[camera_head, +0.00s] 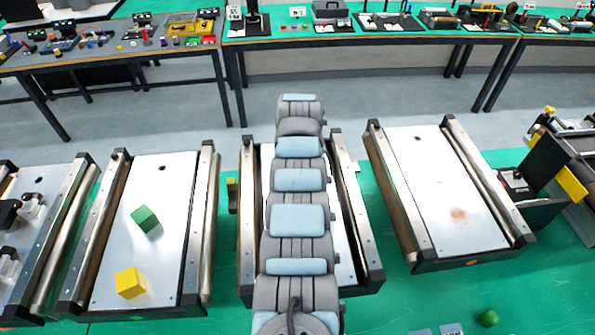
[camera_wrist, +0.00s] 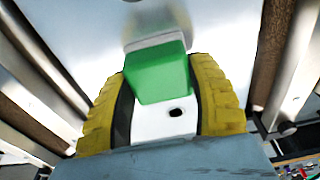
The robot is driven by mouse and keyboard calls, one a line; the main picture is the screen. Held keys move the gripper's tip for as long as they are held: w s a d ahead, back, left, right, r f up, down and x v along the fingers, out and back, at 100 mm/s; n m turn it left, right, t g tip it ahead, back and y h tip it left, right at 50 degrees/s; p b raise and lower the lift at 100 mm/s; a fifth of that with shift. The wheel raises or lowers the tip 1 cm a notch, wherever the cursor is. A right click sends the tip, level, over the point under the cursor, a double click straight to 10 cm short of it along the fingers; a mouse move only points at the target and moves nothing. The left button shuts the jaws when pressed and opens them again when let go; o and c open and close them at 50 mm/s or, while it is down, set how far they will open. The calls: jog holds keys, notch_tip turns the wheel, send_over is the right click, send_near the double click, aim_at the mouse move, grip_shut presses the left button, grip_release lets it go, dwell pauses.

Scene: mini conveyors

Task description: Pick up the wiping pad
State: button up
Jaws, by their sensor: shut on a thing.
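The wiping pad (camera_wrist: 158,78) shows in the wrist view as a green block with a pale layer along its far edge. My gripper (camera_wrist: 163,72) has a ribbed yellow finger on each side of it and is shut on it. A pale conveyor plate lies beyond the pad; whether the pad touches it I cannot tell. In the head view my arm covers the middle conveyor (camera_head: 365,245), and the gripper and pad are hidden.
A green cube (camera_head: 146,219) and a yellow cube (camera_head: 129,283) sit on the conveyor left of my arm. Metal side rails flank the plates. A black device with yellow parts (camera_head: 545,165) stands at far right.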

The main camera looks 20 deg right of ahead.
notch_tip(320, 180, up, 4)
jog(key=shift+f+p, duration=0.2)
jog(key=shift+p, duration=0.4)
jog(key=shift+s+a+r+p, duration=0.15)
jog(key=shift+s+r+p, duration=0.45)
jog(key=shift+r+p, duration=0.1)
jog(key=shift+s+a+r+p, duration=0.15)
jog(key=shift+s+r+p, duration=0.45)
jog(key=shift+p, duration=0.1)
jog(key=s+a+r+p, duration=0.3)
jog(key=s+r+p, duration=0.3)
jog(key=s+p, duration=0.5)
jog(key=shift+a+r+p, duration=0.2)
jog(key=shift+r+p, duration=0.2)
jog(key=shift+p, duration=1.25)
